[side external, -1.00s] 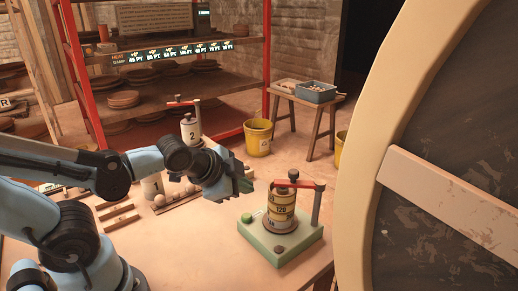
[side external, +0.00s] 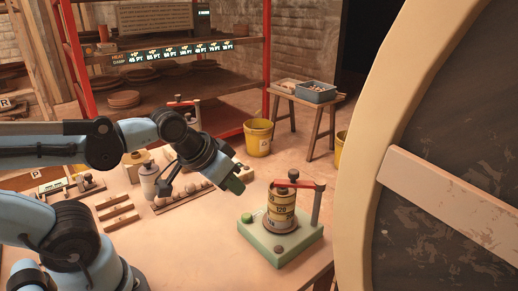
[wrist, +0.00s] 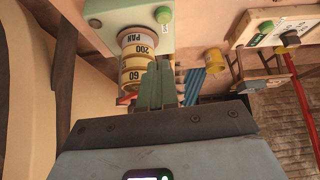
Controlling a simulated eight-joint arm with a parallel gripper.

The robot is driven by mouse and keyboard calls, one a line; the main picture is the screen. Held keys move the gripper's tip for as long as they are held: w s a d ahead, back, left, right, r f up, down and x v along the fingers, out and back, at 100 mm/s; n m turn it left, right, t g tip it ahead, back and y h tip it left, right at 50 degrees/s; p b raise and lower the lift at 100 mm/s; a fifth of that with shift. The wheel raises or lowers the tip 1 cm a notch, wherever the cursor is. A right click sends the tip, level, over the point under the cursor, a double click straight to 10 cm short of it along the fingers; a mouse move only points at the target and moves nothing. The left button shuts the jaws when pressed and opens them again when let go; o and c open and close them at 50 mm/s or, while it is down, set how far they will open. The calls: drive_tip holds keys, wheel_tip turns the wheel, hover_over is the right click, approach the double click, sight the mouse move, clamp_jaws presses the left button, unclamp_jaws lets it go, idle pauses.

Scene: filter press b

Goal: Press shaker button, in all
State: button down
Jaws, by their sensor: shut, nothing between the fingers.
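The shaker is a pale green base (side external: 275,246) on the table, with a round green button (side external: 247,217) on its left corner. A stack of banded sieves (side external: 281,212) stands on it under a red clamp arm (side external: 300,185). My gripper (side external: 234,187) is shut and empty, in the air above and left of the button, apart from it. In the wrist view the base (wrist: 112,12), the green button (wrist: 163,15) and the sieve stack (wrist: 138,55) show at the top. My shut fingers (wrist: 158,85) point up toward them and overlap part of the stack.
A second green-and-white unit shows in the wrist view (wrist: 270,33). A yellow bucket (side external: 258,138) and a stool with a blue tray (side external: 316,92) stand behind. A large wheel fills the right.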

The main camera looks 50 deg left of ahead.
sight(246, 215)
drive_tip(key=w+r+n+g, duration=0.2)
drive_tip(key=n+g, duration=0.1)
drive_tip(key=n, duration=0.5)
drive_tip(key=w+a+r+n+g, duration=0.1)
drive_tip(key=r+n+g, duration=0.2)
drive_tip(key=n, duration=0.6)
drive_tip(key=shift+w+a+r+g, duration=0.15)
drive_tip(key=shift+w+r+g, duration=0.1)
drive_tip(key=shift+w+g, duration=0.15)
drive_tip(key=shift+f, duration=0.1)
wheel_tip(246, 215, down, 14)
drive_tip(key=shift+r, duration=0.1)
